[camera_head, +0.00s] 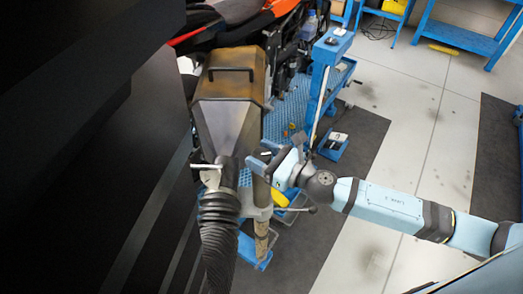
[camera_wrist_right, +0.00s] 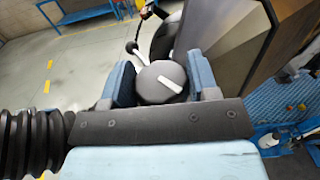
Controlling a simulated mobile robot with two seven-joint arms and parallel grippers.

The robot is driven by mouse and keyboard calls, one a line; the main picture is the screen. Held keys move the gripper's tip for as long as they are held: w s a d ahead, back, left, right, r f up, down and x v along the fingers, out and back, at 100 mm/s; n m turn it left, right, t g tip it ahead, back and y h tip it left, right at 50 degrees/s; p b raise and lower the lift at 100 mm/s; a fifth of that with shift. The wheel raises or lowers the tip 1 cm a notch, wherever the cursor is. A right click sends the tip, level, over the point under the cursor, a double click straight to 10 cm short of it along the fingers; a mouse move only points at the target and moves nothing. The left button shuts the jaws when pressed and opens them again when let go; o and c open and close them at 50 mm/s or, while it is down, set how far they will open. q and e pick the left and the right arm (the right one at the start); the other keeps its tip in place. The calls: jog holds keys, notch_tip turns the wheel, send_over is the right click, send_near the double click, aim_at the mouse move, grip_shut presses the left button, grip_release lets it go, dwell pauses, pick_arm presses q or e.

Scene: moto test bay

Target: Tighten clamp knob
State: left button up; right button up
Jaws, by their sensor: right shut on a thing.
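The clamp knob (camera_wrist_right: 162,84) is a round grey knob with a white mark across its face, seen in the right wrist view. My right gripper (camera_head: 258,162) reaches in from the right in the head view and is shut on the knob. In the right wrist view its two blue fingers stand on either side of the knob. In the head view the knob is hidden by the fingers. A grey upright post (camera_head: 262,192) stands right beside the gripper, with a dark-tipped lever (camera_head: 300,209) below. My left gripper is not in view.
A tapered metal hood (camera_head: 228,128) with a ribbed black hose (camera_head: 219,235) is just left of the gripper. The motorcycle (camera_head: 285,40) and a blue stand (camera_head: 320,85) are behind. Pale floor (camera_head: 425,120) lies open to the right. A large dark surface fills the left.

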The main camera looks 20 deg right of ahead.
jog(key=m+t+h, duration=0.2)
jog(key=m+h, duration=0.1)
jog(key=h, duration=0.1)
jog(key=m+t+h, duration=0.1)
jog(key=m+h, duration=0.2)
jog(key=h, duration=0.2)
jog(key=shift+a+m+t, duration=0.1)
jog(key=shift+m+t, duration=0.2)
jog(key=shift+t, duration=0.1)
jog(key=m+g+h, duration=0.1)
jog(key=m+h, duration=0.2)
jog(key=h, duration=0.2)
jog(key=m+h, duration=0.3)
jog(key=h, duration=0.1)
jog(key=shift+r+g+h, duration=0.1)
jog(key=shift+g+h, duration=0.3)
jog(key=shift+m+h, duration=0.3)
jog(key=o, duration=0.9)
